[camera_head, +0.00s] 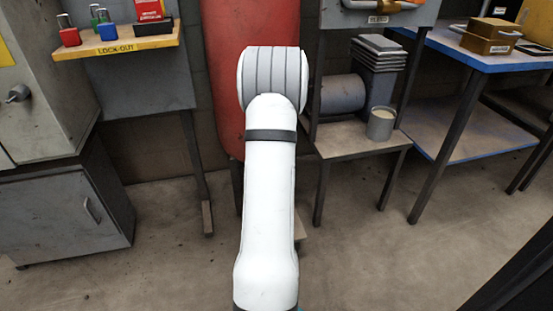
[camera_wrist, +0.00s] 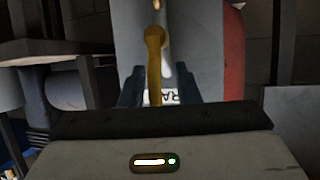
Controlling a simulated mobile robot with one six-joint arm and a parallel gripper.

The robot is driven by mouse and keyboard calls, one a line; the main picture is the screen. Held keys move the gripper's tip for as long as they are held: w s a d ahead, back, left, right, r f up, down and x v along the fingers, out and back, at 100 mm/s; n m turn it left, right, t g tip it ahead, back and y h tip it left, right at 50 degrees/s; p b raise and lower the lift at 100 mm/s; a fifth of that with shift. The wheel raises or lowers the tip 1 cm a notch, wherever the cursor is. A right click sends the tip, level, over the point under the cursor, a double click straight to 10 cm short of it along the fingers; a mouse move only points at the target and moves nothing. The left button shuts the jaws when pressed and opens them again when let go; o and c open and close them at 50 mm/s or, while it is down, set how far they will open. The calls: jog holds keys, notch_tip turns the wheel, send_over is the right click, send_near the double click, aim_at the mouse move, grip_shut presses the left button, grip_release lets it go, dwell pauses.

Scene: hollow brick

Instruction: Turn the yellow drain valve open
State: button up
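The yellow drain valve handle (camera_wrist: 155,50) stands upright in the wrist view, with a rounded knob partway up. My gripper (camera_wrist: 158,88) is open, its two dark blue fingers apart on either side of the handle's lower part. Gaps show between each finger and the handle, and I cannot tell how deep the handle sits. A white label (camera_wrist: 168,97) with partly hidden letters shows behind it. In the head view, a brassy yellow valve part (camera_head: 395,6) shows at the top edge above a small label (camera_head: 378,19); my gripper cannot be made out there.
A red tank (camera_head: 228,60) stands behind my white arm. Left are a lock-out shelf (camera_head: 120,47) with padlocks and a grey cabinet (camera_head: 62,215). Right are a low stand (camera_head: 350,140) with a can (camera_head: 381,123) and a blue-edged bench (camera_head: 470,60). The floor between is clear.

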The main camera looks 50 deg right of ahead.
jog(key=shift+d+r, duration=0.15)
jog(key=shift+s, duration=0.1)
jog(key=shift+s+r, duration=0.1)
jog(key=shift+r, duration=0.1)
jog(key=p+v, duration=0.2)
jog(key=v, duration=0.5)
jog(key=shift+s+a+p, duration=0.1)
jog(key=shift+a+p, duration=0.25)
